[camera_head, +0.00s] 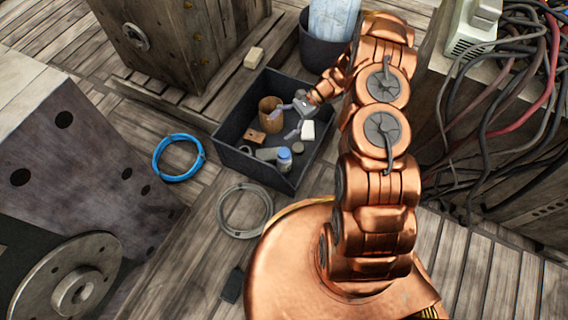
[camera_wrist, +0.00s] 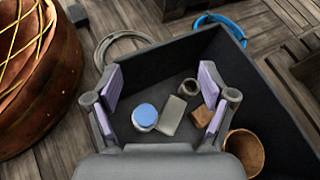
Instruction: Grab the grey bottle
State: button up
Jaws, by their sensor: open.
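An upright bottle (camera_head: 284,160) with a blue cap and a pale greyish body stands inside a dark open bin, near its front wall. It is the only clear bottle among the items. It also shows in the wrist view (camera_wrist: 145,121), toward the left finger, seen from above. My gripper (camera_head: 285,121) is open and empty over the bin, behind the bottle in the head view. In the wrist view my gripper (camera_wrist: 162,90) has its lilac finger pads spread wide, with the bottle below and apart from them. The bottle's lower body is mostly hidden from above.
A blue coil (camera_head: 158,158) and a grey coil (camera_head: 222,212) lie on the floor outside.

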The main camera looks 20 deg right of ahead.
aim_at(278, 161)
jog(key=shift+s+d+f+m+t+y+b, duration=0.2)
jog(key=shift+d+f+m+t+b, duration=0.45)
jog(key=shift+f, duration=2.7)
jog(key=shift+s+d+f+m+t+y+b, duration=0.2)
jog(key=shift+f+m+b, duration=0.8)
jog(key=shift+f, duration=2.3)
jog(key=shift+s+d+f+m+t+y+b, duration=0.35)
jog(key=shift+f+m+b, duration=0.45)
jog(key=shift+f, duration=2.55)
jog(key=shift+w+a+f+b, duration=0.15)
jog(key=shift+a+f+b, duration=0.2)
jog(key=shift+a+b, duration=0.2)
jog(key=shift+b+x, duration=1)
jog(key=shift+x, duration=0.9)
jog(key=shift+w, duration=0.25)
jog(key=shift+c, duration=0.2)
jog(key=c, duration=1.2)
